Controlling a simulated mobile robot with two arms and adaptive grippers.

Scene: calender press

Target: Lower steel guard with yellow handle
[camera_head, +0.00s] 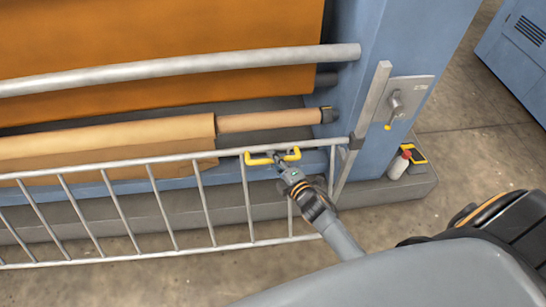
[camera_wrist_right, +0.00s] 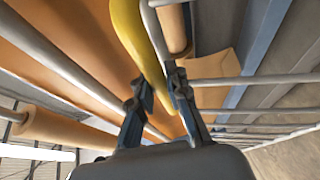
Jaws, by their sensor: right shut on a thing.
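The steel guard (camera_head: 100,167) is a long barred rail that slants across the front of the machine in the head view. Its right end meets a flat steel arm on the blue side frame. The yellow handle (camera_head: 256,160) sits on the guard's top rail, near its right end. My right gripper (camera_head: 282,163) is shut on the yellow handle, with its wrist coming from the lower right. In the right wrist view the yellow handle (camera_wrist_right: 140,38) runs down between the two fingers (camera_wrist_right: 160,88), and the fingers hide part of it. My left gripper is not in view.
A lever plate (camera_head: 408,92) is on the blue side frame (camera_head: 362,105). A brown roll (camera_head: 100,142) and an upper steel bar (camera_head: 180,67) lie behind the guard.

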